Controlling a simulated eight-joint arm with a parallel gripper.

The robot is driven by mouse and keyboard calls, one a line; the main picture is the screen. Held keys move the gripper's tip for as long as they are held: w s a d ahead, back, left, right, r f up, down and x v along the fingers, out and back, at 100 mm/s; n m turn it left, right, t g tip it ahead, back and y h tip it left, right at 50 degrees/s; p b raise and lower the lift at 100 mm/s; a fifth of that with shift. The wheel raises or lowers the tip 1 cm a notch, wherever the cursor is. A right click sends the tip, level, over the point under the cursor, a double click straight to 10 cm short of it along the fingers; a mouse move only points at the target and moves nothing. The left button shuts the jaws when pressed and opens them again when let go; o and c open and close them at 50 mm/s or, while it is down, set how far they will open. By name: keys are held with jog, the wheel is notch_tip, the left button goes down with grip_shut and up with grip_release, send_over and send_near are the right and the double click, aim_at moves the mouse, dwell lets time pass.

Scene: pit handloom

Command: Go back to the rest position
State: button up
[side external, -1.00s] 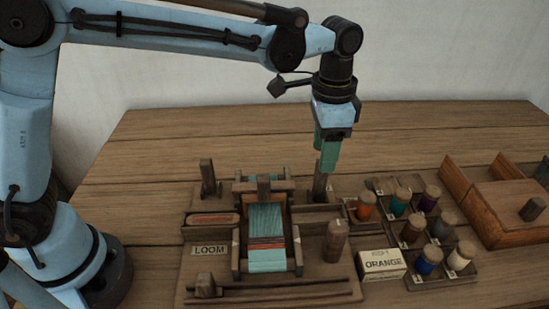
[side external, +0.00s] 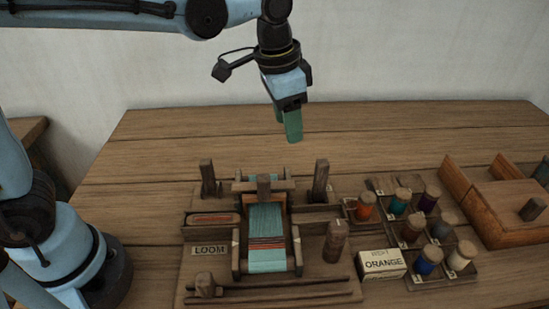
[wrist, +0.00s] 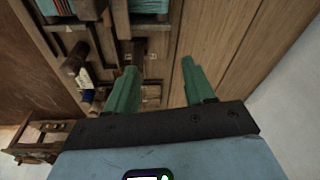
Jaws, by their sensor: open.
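My gripper (side external: 291,124) is in the air above the back of the table, behind and above the loom (side external: 266,222). In the wrist view its two green fingers (wrist: 160,90) stand apart with nothing between them. The loom carries teal warp with a reddish band of woven cloth and sits on a wooden board marked LOOM. Part of the loom also shows at the top of the wrist view.
Upright wooden posts stand at the loom board's back left (side external: 207,178) and back right (side external: 320,181). A rack of several thread spools (side external: 411,228), a box marked ORANGE (side external: 382,264) and a wooden box (side external: 500,205) lie to the right. The back left of the table is clear.

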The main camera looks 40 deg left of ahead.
jog(key=s+a+f+n+t, duration=0.3)
jog(key=s+a+n+t, duration=0.2)
jog(key=s+a, duration=0.5)
jog(key=a+n, duration=0.1)
jog(key=a, duration=0.1)
jog(key=shift+s+a+f+y, duration=0.15)
jog(key=shift+a+f+y, duration=0.1)
jog(key=shift+a+y, duration=0.1)
